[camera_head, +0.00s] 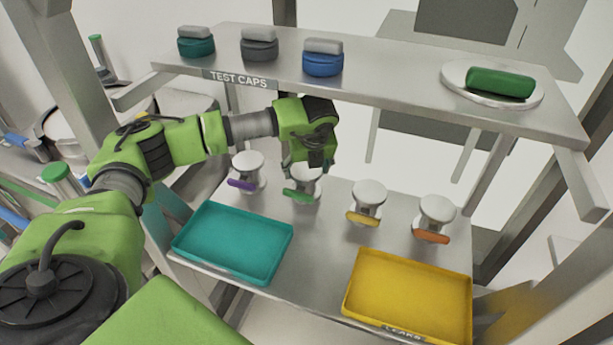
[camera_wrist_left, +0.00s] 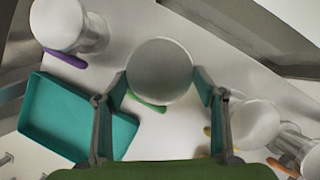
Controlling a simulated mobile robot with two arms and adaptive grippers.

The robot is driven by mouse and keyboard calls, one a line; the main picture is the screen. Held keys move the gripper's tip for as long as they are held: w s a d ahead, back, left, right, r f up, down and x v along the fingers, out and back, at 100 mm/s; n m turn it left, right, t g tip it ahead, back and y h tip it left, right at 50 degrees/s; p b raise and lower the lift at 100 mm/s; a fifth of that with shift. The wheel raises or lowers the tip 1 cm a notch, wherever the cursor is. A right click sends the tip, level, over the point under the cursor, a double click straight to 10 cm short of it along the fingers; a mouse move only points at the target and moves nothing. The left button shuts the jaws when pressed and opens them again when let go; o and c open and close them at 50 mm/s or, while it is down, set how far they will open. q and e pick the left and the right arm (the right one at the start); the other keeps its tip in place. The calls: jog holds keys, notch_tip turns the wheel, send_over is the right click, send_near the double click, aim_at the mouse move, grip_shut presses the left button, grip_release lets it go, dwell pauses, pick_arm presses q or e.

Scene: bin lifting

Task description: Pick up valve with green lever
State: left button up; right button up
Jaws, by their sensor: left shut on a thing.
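The valve with the green lever (camera_head: 299,196) stands upright on the lower shelf, second from the left in a row of valves. In the left wrist view its round grey top (camera_wrist_left: 160,70) sits between my fingers and part of the green lever (camera_wrist_left: 147,103) shows below it. My left gripper (camera_head: 312,165) reaches down from above and is shut on this valve, one finger on each side of the top; its fingers also show in the left wrist view (camera_wrist_left: 160,88). The gripper hides part of the valve in the head view. My right gripper is not in view.
Valves with purple (camera_head: 241,185), yellow (camera_head: 363,219) and orange (camera_head: 431,236) levers stand beside it. A teal tray (camera_head: 235,240) and a yellow tray (camera_head: 410,290) lie in front. The upper shelf (camera_head: 400,92) holds caps and a green cylinder on a plate.

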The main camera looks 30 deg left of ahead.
aim_at(310, 180)
pick_arm(q)
jog(key=s+d+t+y+b, duration=0.1)
jog(key=b, duration=0.1)
jog(key=s+d+f+t+y+b, duration=0.1)
jog(key=shift+s+d+b, duration=0.1)
jog(key=shift+d+b, duration=0.1)
jog(key=shift+b, duration=0.15)
notch_tip(310, 180, up, 6)
jog(key=s+d+b, duration=0.2)
jog(key=s+d+r+g+h+b, duration=0.1)
jog(key=s+d+r+g+h, duration=0.1)
jog(key=s+d, duration=1.2)
jog(key=shift+r, duration=0.15)
jog(key=shift+s+r, duration=0.1)
jog(key=shift+r, duration=0.05)
notch_tip(310, 180, up, 6)
jog(key=p, duration=0.2)
jog(key=shift+p, duration=0.3)
dwell(0.5)
